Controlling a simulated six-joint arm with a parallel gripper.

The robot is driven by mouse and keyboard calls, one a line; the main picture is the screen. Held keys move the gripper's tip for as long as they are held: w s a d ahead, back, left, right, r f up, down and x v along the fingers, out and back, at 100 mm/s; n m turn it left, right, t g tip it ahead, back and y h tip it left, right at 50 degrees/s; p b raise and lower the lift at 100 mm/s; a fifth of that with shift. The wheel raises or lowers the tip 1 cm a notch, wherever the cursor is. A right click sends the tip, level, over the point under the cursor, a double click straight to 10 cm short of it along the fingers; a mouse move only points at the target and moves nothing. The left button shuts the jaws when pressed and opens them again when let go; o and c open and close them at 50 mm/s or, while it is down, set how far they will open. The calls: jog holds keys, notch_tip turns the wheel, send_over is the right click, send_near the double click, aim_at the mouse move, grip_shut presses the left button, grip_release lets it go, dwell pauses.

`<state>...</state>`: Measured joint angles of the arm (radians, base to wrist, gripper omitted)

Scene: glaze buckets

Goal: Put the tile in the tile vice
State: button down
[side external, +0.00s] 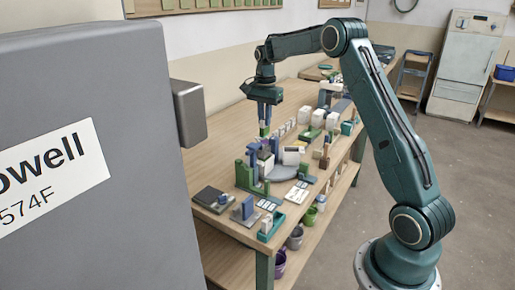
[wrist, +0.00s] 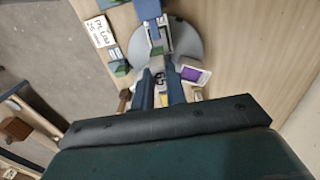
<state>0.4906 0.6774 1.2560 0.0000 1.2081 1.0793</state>
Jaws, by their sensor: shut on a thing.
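A blue and grey clamp-like fixture (wrist: 156,34), perhaps the tile vice, stands just beyond the fingertips, on or over a grey round plate (wrist: 190,42). I cannot tell whether the held piece touches it.
The grey round plate (side external: 284,173) lies mid-bench, with green and white blocks around it. A white and purple card (wrist: 196,76) lies right of the fingers. A lettered sign (wrist: 98,31) lies at left. A large grey cabinet (side external: 90,170) blocks the near left.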

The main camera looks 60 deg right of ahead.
jog(key=shift+r, duration=0.1)
jog(key=shift+r, duration=0.45)
jog(key=r, duration=0.4)
jog(key=shift+w+a, duration=0.2)
jog(key=shift+a, duration=0.15)
jog(key=w+a, duration=0.4)
jog(key=a, duration=0.7)
jog(key=w+a, duration=0.4)
jog(key=a, duration=0.6)
notch_tip(320, 180, down, 12)
jog(key=shift+d+f, duration=0.25)
jog(key=shift+f, duration=0.25)
jog(key=shift+f, duration=3.2)
